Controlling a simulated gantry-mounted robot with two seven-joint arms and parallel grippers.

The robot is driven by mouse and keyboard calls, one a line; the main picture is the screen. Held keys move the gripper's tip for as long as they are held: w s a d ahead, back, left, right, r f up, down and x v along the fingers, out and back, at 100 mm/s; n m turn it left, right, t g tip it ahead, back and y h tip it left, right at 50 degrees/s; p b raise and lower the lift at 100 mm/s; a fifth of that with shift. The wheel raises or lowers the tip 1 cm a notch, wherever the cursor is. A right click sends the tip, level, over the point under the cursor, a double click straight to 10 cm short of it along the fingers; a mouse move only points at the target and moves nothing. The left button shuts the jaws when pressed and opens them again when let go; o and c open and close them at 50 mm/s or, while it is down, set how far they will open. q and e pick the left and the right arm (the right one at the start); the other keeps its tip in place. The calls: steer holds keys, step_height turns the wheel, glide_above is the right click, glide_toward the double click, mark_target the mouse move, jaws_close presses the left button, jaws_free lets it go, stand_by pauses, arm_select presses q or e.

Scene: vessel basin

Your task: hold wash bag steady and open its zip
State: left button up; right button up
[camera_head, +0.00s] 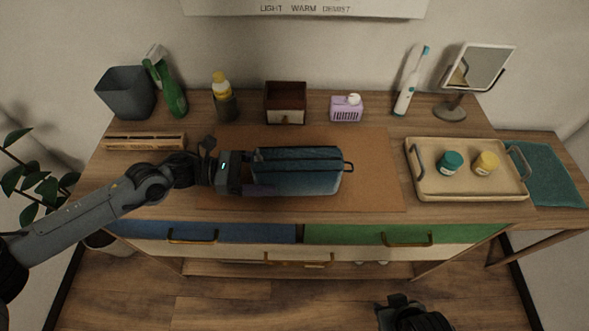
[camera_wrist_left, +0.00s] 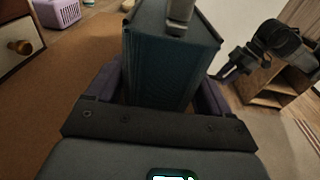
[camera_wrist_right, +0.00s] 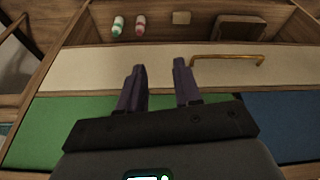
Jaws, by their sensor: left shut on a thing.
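The dark blue wash bag (camera_head: 312,172) lies on the brown mat, with a dark zip line along its top and a small loop at its right end. My left gripper (camera_head: 250,175) is shut on the bag's left end. In the left wrist view the bag (camera_wrist_left: 160,65) stands between the two fingers (camera_wrist_left: 158,95), with a grey piece on its top; I cannot tell if that is the zip pull. My right gripper (camera_head: 395,300) is in front of the dresser, well away from the bag. In the right wrist view its fingers (camera_wrist_right: 159,85) are apart and empty.
A tray (camera_head: 465,190) with two jars stands to the right of the mat (camera_head: 385,170). A wooden box (camera_head: 285,103), a lilac basket (camera_head: 346,109), bottles, a toothbrush (camera_head: 410,85) and a mirror (camera_head: 480,66) line the back. The mat's right part is clear.

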steer(key=w+a+r+n+t+y, duration=0.3)
steer(key=w+a+n, duration=0.25)
steer(key=a, duration=0.25)
steer(key=w+a+r+n+t+y, duration=0.25)
steer(key=w+a+n, duration=0.25)
steer(key=w+a, duration=0.25)
steer(key=s+a+r+n+g+y, duration=0.2)
steer(key=a+r+n+g+y, duration=0.35)
steer(key=a, duration=0.45)
steer(key=s+a+r+n+g+y, duration=0.2)
steer(key=a+r+n+g, duration=0.2)
steer(key=a+r+n, duration=0.5)
steer(key=s+a+r+n+g+y, duration=0.2)
steer(key=a+r+n+g+y, duration=0.3)
steer(key=a, duration=0.5)
steer(key=w+a+r+n+h, duration=0.3)
steer(key=w+n+h, duration=0.1)
steer(key=w+h, duration=0.15)
step_height(320, 180, up, 6)
steer(key=f+t+h, duration=0.1)
steer(key=t+h, duration=0.4)
steer(key=h, duration=0.8)
glide_above(258, 150)
steer(key=shift+a+r+y, duration=0.15)
steer(key=shift+r+y, duration=0.1)
steer(key=shift+f, duration=4.45)
